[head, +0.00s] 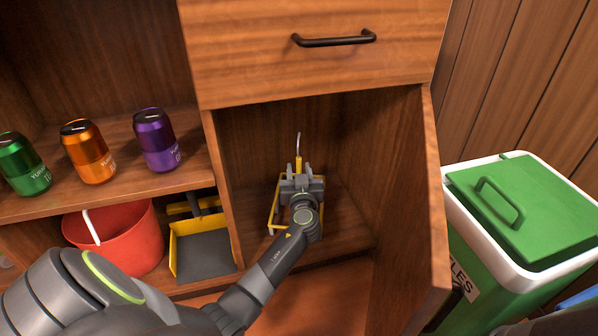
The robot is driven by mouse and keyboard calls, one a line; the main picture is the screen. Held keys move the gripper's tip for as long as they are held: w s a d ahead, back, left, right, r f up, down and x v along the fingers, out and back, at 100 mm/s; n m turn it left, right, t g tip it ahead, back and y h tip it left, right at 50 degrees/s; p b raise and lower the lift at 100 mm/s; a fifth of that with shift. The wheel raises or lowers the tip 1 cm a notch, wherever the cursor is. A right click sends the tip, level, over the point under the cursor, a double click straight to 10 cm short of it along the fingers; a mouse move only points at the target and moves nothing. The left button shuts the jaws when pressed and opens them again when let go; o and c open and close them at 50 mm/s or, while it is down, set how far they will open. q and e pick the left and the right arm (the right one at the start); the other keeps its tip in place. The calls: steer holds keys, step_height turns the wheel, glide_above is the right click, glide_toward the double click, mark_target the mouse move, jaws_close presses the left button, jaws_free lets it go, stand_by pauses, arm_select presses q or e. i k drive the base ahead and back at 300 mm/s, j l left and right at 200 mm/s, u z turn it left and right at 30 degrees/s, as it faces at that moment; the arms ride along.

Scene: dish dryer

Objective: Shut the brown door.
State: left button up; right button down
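The brown door (428,205) of the lower compartment stands open on the right, seen mostly along its edge. It swings out toward me beside the green bin. My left gripper (298,168) is inside the open compartment, left of the door and apart from it. Its two fingers are spread. A yellow handle with a thin metal rod shows between or behind the fingers; I cannot tell whether they touch it. My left arm comes up through the opening and hides part of the compartment floor. My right gripper is not in view.
A yellow frame (274,212) sits in the compartment behind my gripper. A drawer (318,75) with a black handle is above. Cans, a red bucket (128,242) and a dustpan (203,250) occupy the left shelves. A green-lidded bin (540,205) stands close outside the door.

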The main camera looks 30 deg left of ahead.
mark_target(412, 278)
steer(key=k+l, duration=0.3)
steer(key=l, duration=0.15)
steer(key=k, duration=1)
steer(key=l+u, duration=0.05)
steer(key=l, duration=0.05)
